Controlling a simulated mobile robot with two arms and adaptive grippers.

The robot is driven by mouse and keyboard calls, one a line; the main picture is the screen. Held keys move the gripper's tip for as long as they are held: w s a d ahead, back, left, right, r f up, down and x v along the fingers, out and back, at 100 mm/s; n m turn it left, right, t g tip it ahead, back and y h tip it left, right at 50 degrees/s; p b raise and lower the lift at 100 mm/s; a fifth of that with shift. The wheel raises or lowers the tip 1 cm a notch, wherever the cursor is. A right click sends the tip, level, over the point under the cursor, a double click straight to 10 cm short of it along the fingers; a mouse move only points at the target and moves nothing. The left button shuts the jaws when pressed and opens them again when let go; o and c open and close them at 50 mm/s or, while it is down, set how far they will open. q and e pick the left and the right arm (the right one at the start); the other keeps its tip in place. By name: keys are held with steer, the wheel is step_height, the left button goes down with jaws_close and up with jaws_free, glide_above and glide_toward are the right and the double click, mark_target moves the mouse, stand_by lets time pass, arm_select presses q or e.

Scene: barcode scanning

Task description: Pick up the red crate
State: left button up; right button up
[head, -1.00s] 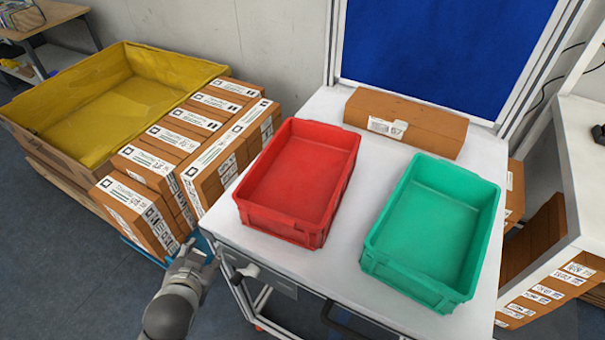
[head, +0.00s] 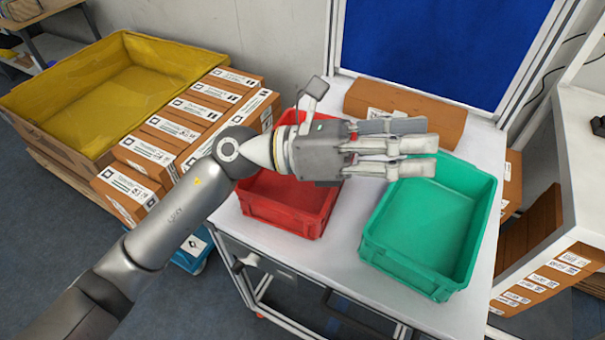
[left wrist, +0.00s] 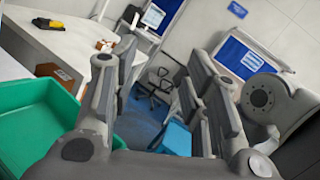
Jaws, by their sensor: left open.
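The red crate (head: 285,205) stands upright and empty on the white table (head: 340,235), left of the green crate (head: 425,235). My left arm crosses over the red crate and hides much of its inside and back. My left gripper (head: 425,155) is open and points right, its fingertips above the back left part of the green crate. It looks empty and apart from both crates. In the left wrist view the open fingers (left wrist: 155,100) show with nothing between them, and the green crate (left wrist: 40,120) is at the left. My right gripper is not in view.
A cardboard box (head: 440,113) lies at the back of the table below a blue panel (head: 450,40). Stacked boxes (head: 135,190) and a large yellow bin (head: 110,85) stand left of the table. A shelf with boxes (head: 545,280) stands at the right.

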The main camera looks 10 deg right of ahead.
arm_select(q)
step_height(320, 180, down, 8)
steer(key=f+m+y, duration=0.1)
steer(key=m+y, duration=0.4)
steer(key=y, duration=0.2)
steer(key=m+t+y, duration=0.2)
steer(key=t+y, duration=0.3)
steer(key=y, duration=0.7)
glide_above(274, 205)
step_height(274, 205, down, 7)
steer(key=f, duration=0.1)
steer(key=f+p, duration=0.1)
steer(key=f, duration=0.1)
steer(key=f+p, duration=0.1)
steer(key=shift+w+a+f, duration=0.15)
steer(key=shift+w, duration=0.1)
steer(key=shift+f, duration=0.25)
steer(key=f+p, duration=0.3)
steer(key=f, duration=0.1)
steer(key=shift+s, duration=0.3)
steer(key=shift+f+p, duration=0.3)
steer(key=shift+f, duration=0.35)
jaws_close()
